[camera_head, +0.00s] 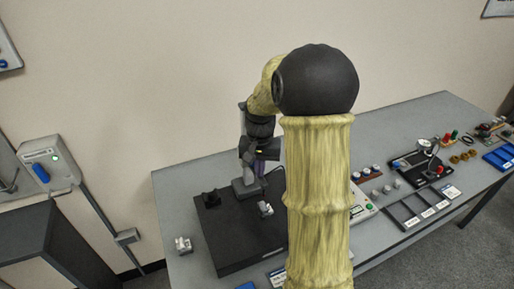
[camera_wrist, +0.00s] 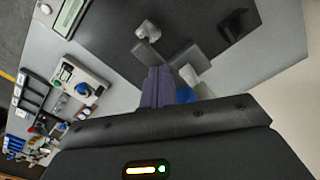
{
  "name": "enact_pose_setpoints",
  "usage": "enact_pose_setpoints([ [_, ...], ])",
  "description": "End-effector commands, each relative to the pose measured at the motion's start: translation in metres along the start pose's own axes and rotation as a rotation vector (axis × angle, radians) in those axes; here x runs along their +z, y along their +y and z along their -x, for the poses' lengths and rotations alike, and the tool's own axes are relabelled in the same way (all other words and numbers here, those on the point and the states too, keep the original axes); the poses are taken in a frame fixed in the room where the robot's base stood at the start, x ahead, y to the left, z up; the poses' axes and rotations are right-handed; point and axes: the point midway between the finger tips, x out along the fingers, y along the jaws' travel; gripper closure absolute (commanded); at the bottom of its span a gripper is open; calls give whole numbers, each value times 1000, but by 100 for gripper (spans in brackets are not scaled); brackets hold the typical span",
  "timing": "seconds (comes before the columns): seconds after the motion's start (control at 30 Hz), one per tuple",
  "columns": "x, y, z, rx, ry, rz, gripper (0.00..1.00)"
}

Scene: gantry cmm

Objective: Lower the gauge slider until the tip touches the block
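My gripper (camera_head: 262,160) is at the gauge stand, above the dark plate (camera_head: 228,252). The stand has a grey foot (camera_head: 246,188) and stands on the plate's far part. Small metallic block (camera_head: 265,208) sits on the plate in front of the stand; a metallic block (camera_wrist: 146,31) also shows in the wrist view. The tip is not clearly visible, so I cannot tell its gap to the block. The finger opening is unclear.
A black part (camera_head: 211,198) stands on the plate's left. Another metallic piece (camera_head: 182,244) lies on the table (camera_head: 185,195) left of the plate. Trays, knobs and a small instrument (camera_head: 425,160) fill the right side. My arm hides the table's middle.

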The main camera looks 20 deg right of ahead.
Motion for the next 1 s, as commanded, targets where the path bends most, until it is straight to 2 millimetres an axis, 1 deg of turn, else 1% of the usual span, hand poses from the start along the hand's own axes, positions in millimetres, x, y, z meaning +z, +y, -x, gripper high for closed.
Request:
enact_pose_setpoints([
  [0.1, 0, 0, -6, 0, -1, 0, 100],
  [1.0, 0, 0, -37, 0, 0, 0, 100],
])
